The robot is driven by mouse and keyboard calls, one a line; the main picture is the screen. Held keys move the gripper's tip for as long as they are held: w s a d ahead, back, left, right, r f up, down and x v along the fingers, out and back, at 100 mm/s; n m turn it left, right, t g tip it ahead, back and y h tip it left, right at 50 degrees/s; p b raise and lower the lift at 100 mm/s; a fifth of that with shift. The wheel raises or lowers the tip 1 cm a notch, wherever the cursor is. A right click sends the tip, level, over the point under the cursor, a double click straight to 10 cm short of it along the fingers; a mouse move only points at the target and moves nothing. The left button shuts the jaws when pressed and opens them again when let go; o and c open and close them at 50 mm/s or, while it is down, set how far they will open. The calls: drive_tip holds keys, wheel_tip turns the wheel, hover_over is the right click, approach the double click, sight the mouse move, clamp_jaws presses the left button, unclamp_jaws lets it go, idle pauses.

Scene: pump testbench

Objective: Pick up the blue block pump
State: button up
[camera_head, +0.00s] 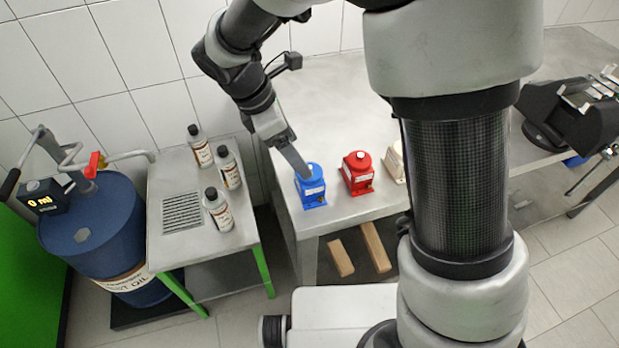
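The blue block pump (312,192) stands upright near the left end of the grey metal bench (335,100). It has a rounded blue top and a white label on its front. My gripper (306,174) reaches down from the upper left, with its grey finger end at the pump's top left side. The finger overlaps the pump in this view, and I cannot tell whether it touches. Only one finger shows clearly, so the opening between the fingers is hidden.
A red block pump (358,174) and a partly hidden cream one (395,162) stand to the right. Several bottles (217,208) stand on the left side table (170,258), beside a blue oil drum (105,235). A dark device (570,112) sits at the bench's right.

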sight(310, 184)
drive_tip(key=x, duration=0.5)
drive_tip(key=shift+d+f, duration=0.1)
drive_tip(key=shift+f, duration=0.25)
drive_tip(key=x, duration=0.5)
drive_tip(key=shift+w+a+f, duration=0.1)
drive_tip(key=shift+a+f, duration=0.05)
drive_tip(key=shift+a, duration=0.1)
drive_tip(key=shift+c, duration=0.3)
drive_tip(key=c, duration=1.6)
